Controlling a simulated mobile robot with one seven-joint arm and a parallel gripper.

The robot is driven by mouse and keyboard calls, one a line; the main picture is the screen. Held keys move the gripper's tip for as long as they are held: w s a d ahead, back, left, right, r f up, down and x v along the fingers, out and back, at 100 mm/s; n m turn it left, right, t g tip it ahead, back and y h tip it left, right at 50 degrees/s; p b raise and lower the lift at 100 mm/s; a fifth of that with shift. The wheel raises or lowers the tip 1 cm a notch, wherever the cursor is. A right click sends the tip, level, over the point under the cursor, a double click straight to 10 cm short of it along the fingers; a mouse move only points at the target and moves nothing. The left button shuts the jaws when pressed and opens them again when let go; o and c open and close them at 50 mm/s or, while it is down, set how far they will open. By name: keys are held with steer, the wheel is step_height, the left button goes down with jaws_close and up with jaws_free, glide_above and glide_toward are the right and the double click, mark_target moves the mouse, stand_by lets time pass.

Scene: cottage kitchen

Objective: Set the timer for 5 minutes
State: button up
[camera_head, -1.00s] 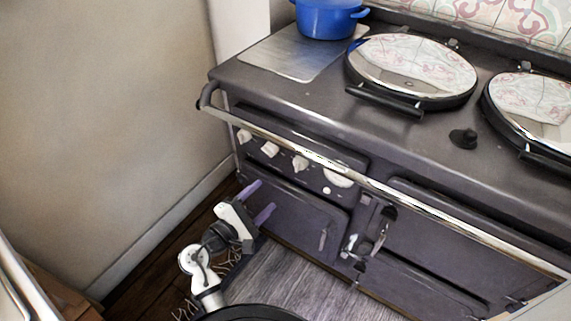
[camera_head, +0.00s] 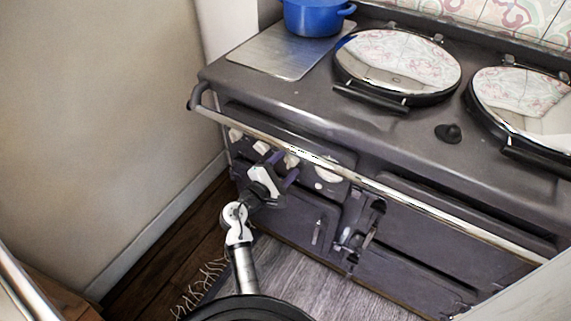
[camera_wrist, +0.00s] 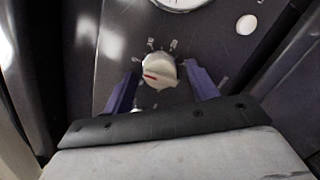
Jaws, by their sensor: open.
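My gripper (camera_head: 281,167) is open in front of the stove's control panel. In the wrist view its two purple fingers stand on either side of a cream knob (camera_wrist: 159,71) with a red mark, with gaps beside it. I cannot tell whether the fingers touch the panel. This looks like the knob (camera_head: 291,158) nearest the round dial, partly hidden by my gripper in the head view. The round white dial (camera_head: 328,173) sits to its right; its lower edge shows in the wrist view (camera_wrist: 181,4). A small white button (camera_wrist: 247,24) is near the dial. No timer reading is legible.
Two more cream knobs (camera_head: 262,147) are on the panel to the left. A metal rail (camera_head: 300,153) runs along the stove front above my gripper. A door latch (camera_head: 362,225) protrudes to the right. A blue pot (camera_head: 315,17) stands on the stovetop.

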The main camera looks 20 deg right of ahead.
steer(key=c, duration=1)
steer(key=m+b, duration=0.2)
steer(key=m, duration=0.3)
steer(key=shift+b, duration=0.35)
steer(key=o, duration=1)
